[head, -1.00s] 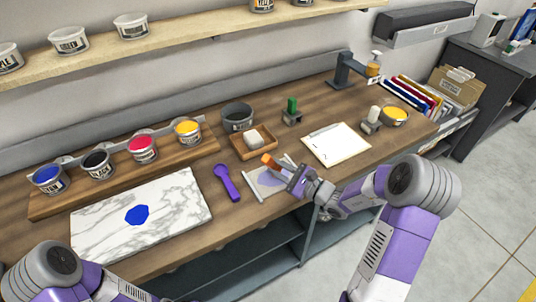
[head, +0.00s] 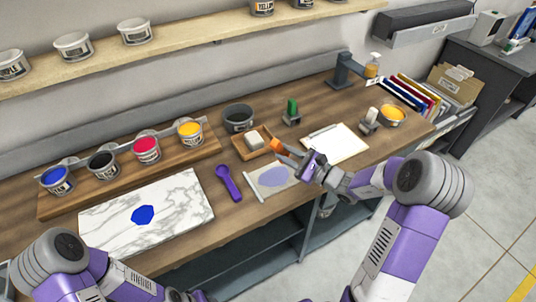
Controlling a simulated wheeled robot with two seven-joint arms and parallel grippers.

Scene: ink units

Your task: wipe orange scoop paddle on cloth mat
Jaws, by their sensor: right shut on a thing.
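My right gripper (head: 302,158) is shut on the orange scoop (head: 277,145), whose orange end points up and left. The scoop is over the far right edge of the cloth mat, near the small wooden tray; whether it touches the mat I cannot tell. The cloth mat (head: 258,189) is a light grey sheet near the table's front edge, with a bluish-purple smear (head: 274,176) on it. My left arm comes in at the bottom left; its gripper's fingers are not clearly seen.
A purple scoop (head: 228,183) lies left of the mat. A marble slab (head: 180,195) with a blue ink patch (head: 143,214) is farther left. Ink tubs stand in a wooden rack (head: 120,178) behind. A wooden tray (head: 240,148) holds a pale block. A white pad (head: 345,147) lies to the right.

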